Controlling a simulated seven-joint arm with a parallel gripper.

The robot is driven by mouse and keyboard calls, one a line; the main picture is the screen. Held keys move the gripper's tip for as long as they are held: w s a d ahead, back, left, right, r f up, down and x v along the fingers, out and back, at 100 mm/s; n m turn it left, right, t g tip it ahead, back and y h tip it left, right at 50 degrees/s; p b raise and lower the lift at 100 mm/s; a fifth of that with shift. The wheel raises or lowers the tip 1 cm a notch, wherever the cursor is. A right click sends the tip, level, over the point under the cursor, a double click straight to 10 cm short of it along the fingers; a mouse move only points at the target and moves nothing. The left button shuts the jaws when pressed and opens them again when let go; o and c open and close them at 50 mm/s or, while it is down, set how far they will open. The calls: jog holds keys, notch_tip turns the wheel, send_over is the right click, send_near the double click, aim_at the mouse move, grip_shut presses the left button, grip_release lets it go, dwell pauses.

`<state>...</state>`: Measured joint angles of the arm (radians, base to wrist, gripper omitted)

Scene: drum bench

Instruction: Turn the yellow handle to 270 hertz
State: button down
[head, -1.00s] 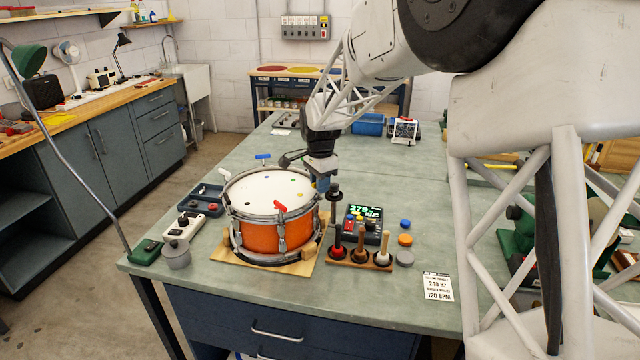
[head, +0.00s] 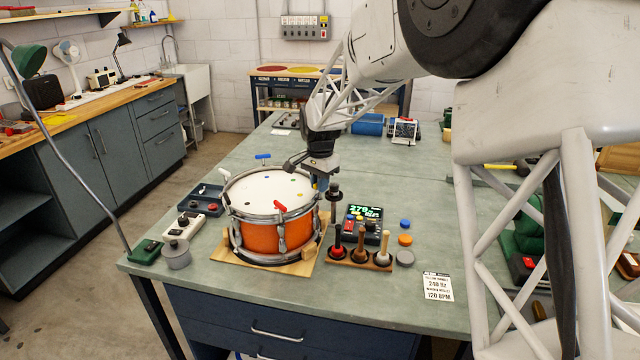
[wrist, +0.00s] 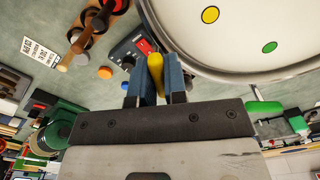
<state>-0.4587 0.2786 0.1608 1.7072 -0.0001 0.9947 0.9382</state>
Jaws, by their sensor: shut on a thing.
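The orange drum (head: 262,238) with a white head and metal rim stands on a wooden base on the bench. My gripper (head: 324,185) is at the drum's far right rim. In the wrist view, my gripper's blue fingers (wrist: 153,82) are shut on the yellow handle (wrist: 155,66), beside the rim. In the head view, my gripper hides the handle. The meter's display (head: 366,211) shows green digits that look like 270.
A rack (head: 372,264) with three upright mallets stands close right of the drum. Several coloured discs (head: 405,240) lie beside the meter. A printed card (head: 437,287) lies farther right. A dark tray (head: 200,199) and a grey pot (head: 177,254) are left of the drum.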

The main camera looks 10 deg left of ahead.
jog(key=shift+n, duration=1.6)
jog(key=c, duration=1.2)
grip_release()
jog(key=shift+o, duration=0.2)
jog(key=shift+r, duration=0.1)
jog(key=shift+r, duration=3.8)
